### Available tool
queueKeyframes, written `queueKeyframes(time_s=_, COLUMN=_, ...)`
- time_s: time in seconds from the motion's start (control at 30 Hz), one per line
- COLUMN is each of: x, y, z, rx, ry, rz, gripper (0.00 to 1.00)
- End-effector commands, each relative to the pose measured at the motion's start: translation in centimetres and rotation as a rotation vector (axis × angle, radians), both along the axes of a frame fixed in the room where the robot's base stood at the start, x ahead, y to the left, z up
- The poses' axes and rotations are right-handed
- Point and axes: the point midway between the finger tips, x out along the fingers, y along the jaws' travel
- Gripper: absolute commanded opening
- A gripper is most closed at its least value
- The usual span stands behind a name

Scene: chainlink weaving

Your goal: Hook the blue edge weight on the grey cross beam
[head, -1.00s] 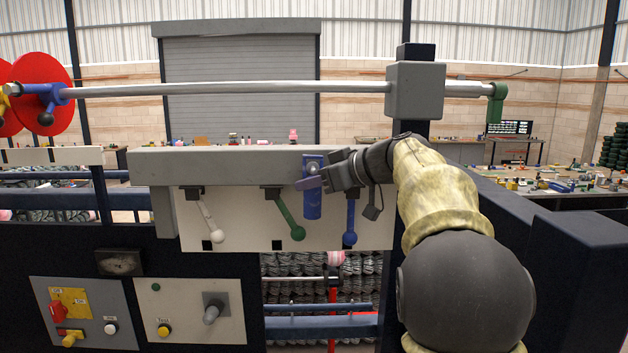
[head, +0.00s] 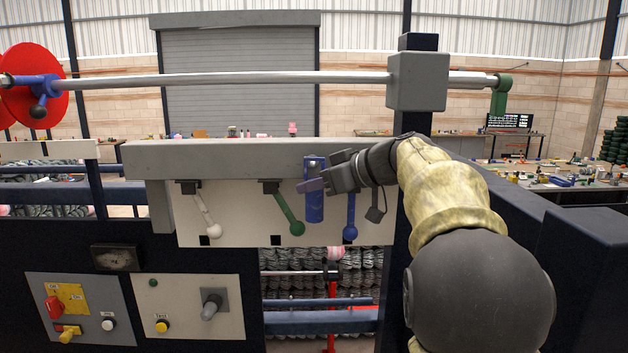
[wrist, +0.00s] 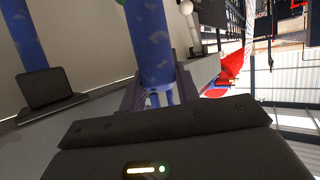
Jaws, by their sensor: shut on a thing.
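The blue edge weight (head: 314,207) is a blue upright cylinder with a flat upper part. My gripper (head: 313,184) is shut on it, coming from the right in the head view. The weight hangs in front of the grey cross beam (head: 225,157), its top overlapping the beam's front face and its body over the white panel below. I cannot tell whether it touches the beam. In the wrist view the blue cylinder (wrist: 148,40) stands between my gripper's fingers (wrist: 155,95). Its hook is not clearly visible.
Below the beam hang a white lever (head: 207,215), a green lever (head: 288,212) and a blue lever (head: 350,215) close right of the weight. A dark post (head: 416,120) stands to the right. A long metal bar (head: 230,84) runs above the beam.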

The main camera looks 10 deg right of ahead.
Motion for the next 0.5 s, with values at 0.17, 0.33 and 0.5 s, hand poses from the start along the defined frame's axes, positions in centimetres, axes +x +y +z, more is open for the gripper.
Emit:
queueKeyframes(time_s=0.17, x=-0.9, y=0.4, z=0.2, rx=0.002, ry=-0.002, rz=0.004, gripper=0.00)
queueKeyframes(time_s=0.33, x=-1.8, y=0.6, z=0.5, rx=0.003, ry=-0.006, rz=0.007, gripper=0.00)
queueKeyframes(time_s=0.5, x=-2.6, y=0.8, z=0.7, rx=0.003, ry=-0.007, rz=0.008, gripper=0.00)
